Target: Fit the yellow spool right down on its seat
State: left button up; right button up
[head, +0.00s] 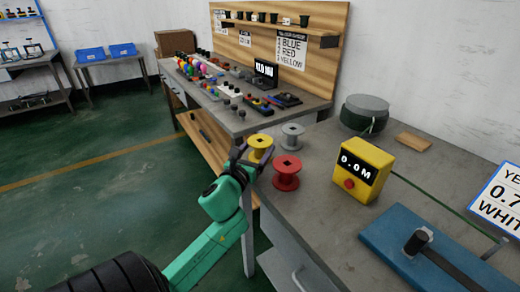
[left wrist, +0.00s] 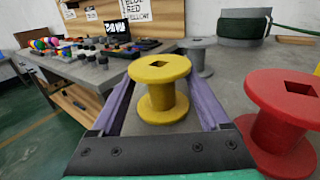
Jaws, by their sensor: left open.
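The yellow spool (head: 260,144) stands upright near the left corner of the grey bench. It also shows in the left wrist view (left wrist: 160,95), with a square hole in its top flange. My left gripper (head: 256,158) is at the spool, open, with one purple finger on each side of it. In the left wrist view a gap shows between the spool's core and the fingers. A blue base (head: 385,246) with a dark upright part (head: 418,241) is at the lower right; I cannot tell whether this is the spool's seat. My right gripper is not in view.
A red spool (head: 286,173) stands close to the right of the gripper, and a grey spool (head: 292,135) behind. A yellow meter box (head: 362,170) reads 0.0M. A dark green coil (head: 364,114) is at the back. A second, cluttered bench (head: 235,120) adjoins on the left.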

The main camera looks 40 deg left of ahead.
pick_arm(q)
jog(key=shift+x, duration=1.05)
grip_shut()
